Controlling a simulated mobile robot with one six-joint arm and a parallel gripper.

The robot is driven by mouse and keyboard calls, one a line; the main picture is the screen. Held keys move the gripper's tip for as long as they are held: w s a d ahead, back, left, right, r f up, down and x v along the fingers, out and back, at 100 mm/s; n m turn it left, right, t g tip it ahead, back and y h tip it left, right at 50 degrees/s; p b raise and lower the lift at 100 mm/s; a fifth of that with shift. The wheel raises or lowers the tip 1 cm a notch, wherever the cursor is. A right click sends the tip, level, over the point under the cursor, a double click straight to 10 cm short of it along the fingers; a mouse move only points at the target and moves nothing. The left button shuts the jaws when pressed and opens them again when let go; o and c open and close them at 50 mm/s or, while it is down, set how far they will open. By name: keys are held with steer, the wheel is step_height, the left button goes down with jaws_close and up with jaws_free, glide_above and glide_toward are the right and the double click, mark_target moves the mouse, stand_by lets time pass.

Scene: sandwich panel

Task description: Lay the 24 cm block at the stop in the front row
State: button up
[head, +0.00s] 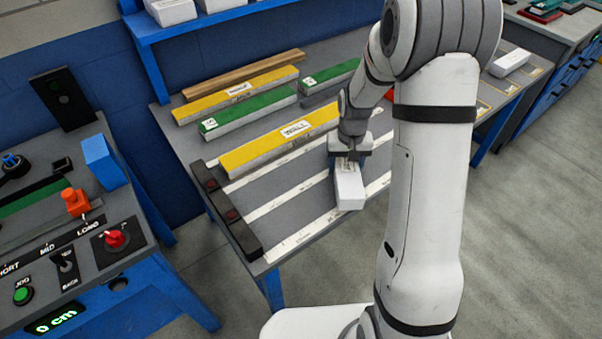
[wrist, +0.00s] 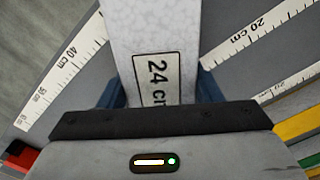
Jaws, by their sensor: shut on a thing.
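The 24 cm block (head: 350,188) is pale white-grey, and its printed "24 cm" label shows in the wrist view (wrist: 152,35). My gripper (head: 350,158) is shut on the block, with a finger on each side of it. The block is over the front right part of the grey table; I cannot tell whether it touches the surface. The stop (head: 228,210) is a dark bar with two red spots at the table's left edge, well apart from the block. The front row's white ruler strip (head: 292,238) runs right from the stop, partly hidden by the block and my arm.
A yellow-topped block labelled WALL (head: 280,140) lies in a row behind, its left end near the stop. Green (head: 248,112) and yellow (head: 236,93) blocks lie farther back. A control panel (head: 75,240) reading 0 cm stands left. The front row beside the stop is clear.

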mark_target(301, 209)
steer(key=shift+a, duration=0.25)
steer(key=s+a+r+m, duration=0.1)
steer(key=a, duration=0.1)
steer(key=s+a+r+m+p, duration=0.2)
steer(key=a+m, duration=0.1)
steer(key=shift+s+a+r, duration=0.15)
steer(key=shift+a, duration=0.2)
steer(key=s+a+r+m+p, duration=0.3)
steer(key=s+a+m, duration=0.3)
steer(key=a+m, duration=0.1)
steer(key=shift+s+d+f+b, duration=0.1)
steer(key=shift+f+b, duration=1.35)
steer(key=shift+f, duration=0.45)
steer(key=shift+s+d+f+b, duration=0.1)
steer(key=shift+f+b, duration=1.3)
steer(key=shift+f, duration=0.5)
steer(key=shift+f+b, duration=0.45)
steer(key=shift+f, duration=0.15)
steer(key=o, duration=1)
steer(key=shift+o, duration=0.2)
steer(key=shift+r, duration=0.1)
